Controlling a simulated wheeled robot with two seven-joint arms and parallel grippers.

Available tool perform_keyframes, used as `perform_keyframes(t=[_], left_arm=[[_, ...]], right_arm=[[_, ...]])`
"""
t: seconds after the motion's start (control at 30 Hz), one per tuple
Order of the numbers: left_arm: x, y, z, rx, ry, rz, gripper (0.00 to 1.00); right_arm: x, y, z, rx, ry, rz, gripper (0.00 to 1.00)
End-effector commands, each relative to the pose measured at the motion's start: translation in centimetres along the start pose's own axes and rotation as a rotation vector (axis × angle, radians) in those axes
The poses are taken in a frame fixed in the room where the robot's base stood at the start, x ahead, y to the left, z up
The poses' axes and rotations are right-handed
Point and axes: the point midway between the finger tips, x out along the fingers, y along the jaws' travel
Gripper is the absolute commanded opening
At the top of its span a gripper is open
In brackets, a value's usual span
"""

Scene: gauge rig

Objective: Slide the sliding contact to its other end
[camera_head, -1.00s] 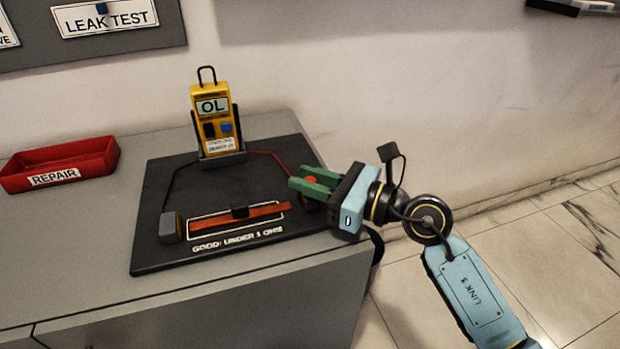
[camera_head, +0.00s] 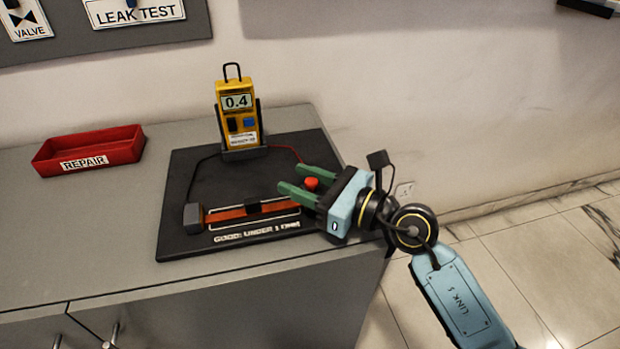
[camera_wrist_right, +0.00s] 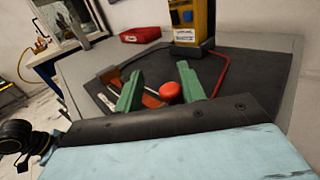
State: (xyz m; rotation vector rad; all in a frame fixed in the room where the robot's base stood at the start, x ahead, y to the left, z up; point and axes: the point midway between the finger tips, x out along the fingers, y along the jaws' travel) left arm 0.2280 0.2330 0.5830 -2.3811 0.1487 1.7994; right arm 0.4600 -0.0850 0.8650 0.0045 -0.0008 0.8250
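I cannot tell for certain which part is the sliding contact. A red knob (camera_head: 312,184) is at the strip's right side; it also shows in the right wrist view (camera_wrist_right: 170,92). My right gripper (camera_head: 296,178) is open, its green fingers on either side of the knob. The yellow meter (camera_head: 239,115) reads 0.4. My left gripper is not in view.
A red REPAIR tray (camera_head: 88,152) stands left of the board on the grey cabinet (camera_head: 50,225). Red and dark leads run from the meter. The board bears "GOOD: UNDER 1 OHM". A grey sign panel hangs above.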

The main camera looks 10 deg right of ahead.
Motion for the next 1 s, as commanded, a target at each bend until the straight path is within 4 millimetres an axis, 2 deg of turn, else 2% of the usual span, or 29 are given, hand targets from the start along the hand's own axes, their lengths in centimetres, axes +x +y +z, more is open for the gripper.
perform_keyframes(t=[0.43, 0.57, 0.67, 0.87, 1.0], left_arm=[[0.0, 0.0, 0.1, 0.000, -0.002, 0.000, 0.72], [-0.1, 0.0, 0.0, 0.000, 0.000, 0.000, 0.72], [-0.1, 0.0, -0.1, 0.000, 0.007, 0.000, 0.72], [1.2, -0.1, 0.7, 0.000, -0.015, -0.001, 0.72], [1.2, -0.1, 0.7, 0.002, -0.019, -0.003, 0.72]], right_arm=[[-0.3, -0.2, -0.1, -0.002, 0.003, -0.005, 0.39], [-1.0, -0.2, -0.1, -0.002, 0.005, -0.006, 0.39], [-2.5, -0.2, -0.2, -0.004, 0.007, -0.006, 0.39], [-7.1, -0.1, -0.3, -0.003, 0.009, -0.005, 0.39], [-10.0, -0.1, -0.3, -0.002, 0.007, -0.004, 0.39]])
